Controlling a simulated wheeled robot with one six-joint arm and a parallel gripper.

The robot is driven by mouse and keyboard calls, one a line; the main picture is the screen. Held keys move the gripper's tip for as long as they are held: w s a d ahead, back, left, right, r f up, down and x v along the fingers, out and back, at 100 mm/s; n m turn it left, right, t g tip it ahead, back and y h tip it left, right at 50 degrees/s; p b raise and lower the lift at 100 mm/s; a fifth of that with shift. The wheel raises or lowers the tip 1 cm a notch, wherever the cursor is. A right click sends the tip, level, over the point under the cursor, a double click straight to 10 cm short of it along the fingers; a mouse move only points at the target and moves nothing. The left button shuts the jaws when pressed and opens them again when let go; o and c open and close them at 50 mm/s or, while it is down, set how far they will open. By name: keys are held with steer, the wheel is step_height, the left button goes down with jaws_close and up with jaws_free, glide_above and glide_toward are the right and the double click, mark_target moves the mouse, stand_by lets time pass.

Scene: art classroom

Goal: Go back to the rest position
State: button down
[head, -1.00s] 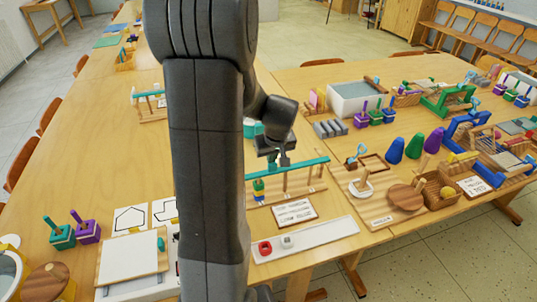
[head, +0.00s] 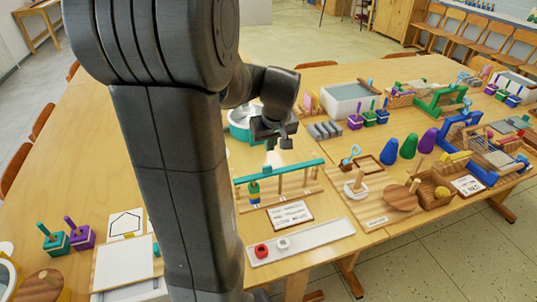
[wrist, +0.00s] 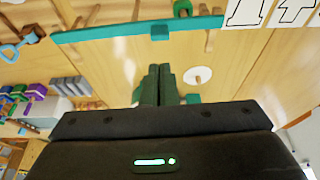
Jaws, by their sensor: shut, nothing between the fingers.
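My gripper (head: 272,143) is in the air above the far side of a wooden rack with a teal top bar (head: 280,171). Its fingers are shut and hold nothing; they also show together in the wrist view (wrist: 158,85). In the wrist view the teal bar (wrist: 120,36) lies beyond the fingertips, apart from them. My arm covers much of the left middle of the head view and hides part of the table.
A teal round container (head: 240,124) stands behind my gripper, partly hidden. A grey-topped white bin (head: 350,97), blue cone (head: 389,148) and wooden basket (head: 434,188) are to the right. A white strip (head: 300,240) lies in front of the rack.

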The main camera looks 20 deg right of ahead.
mark_target(267, 166)
steer(key=shift+v, duration=2.2)
steer(key=shift+w+f, duration=0.1)
steer(key=shift+w, duration=0.1)
steer(key=x, duration=1.1)
steer(key=shift+f, duration=0.65)
